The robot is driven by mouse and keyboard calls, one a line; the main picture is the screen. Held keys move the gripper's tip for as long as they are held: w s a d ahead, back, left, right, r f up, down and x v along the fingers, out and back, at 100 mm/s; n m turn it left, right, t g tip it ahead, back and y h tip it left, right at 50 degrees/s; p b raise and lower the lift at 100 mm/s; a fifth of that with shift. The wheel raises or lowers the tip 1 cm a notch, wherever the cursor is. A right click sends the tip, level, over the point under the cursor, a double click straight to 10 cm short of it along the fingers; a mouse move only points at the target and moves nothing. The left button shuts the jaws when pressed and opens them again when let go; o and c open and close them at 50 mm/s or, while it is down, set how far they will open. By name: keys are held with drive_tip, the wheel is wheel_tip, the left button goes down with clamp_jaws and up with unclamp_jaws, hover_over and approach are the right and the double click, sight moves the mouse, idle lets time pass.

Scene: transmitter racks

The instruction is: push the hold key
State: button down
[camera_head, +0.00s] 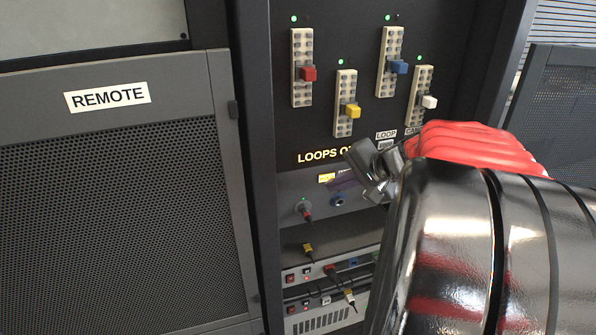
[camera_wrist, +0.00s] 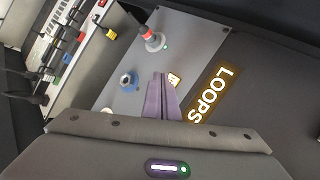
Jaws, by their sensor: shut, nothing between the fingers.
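A small lit yellow key or label (camera_head: 326,178), its lettering too small to read, sits on the rack panel just under the LOOPS sign (camera_head: 318,157). It may be the hold key. My gripper (camera_head: 336,185) is shut and empty, its purple fingertips close to the right of that yellow piece. In the wrist view my gripper (camera_wrist: 163,76) points at the panel, and a small pale yellow piece (camera_wrist: 174,79) shows right beside the fingertips, partly covered by them. I cannot tell whether the tips touch it.
Below are a round socket with a red plug (camera_head: 305,210) and a blue round socket (camera_head: 338,200). Above are several slider strips, one with a red cap (camera_head: 308,74). A mesh door marked REMOTE (camera_head: 120,190) stands at left.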

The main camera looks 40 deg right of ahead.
drive_tip(key=shift+s, duration=0.1)
drive_tip(key=s, duration=0.2)
drive_tip(key=s+a, duration=0.1)
drive_tip(key=s, duration=0.2)
drive_tip(key=shift+s+a, duration=0.35)
idle(0.5)
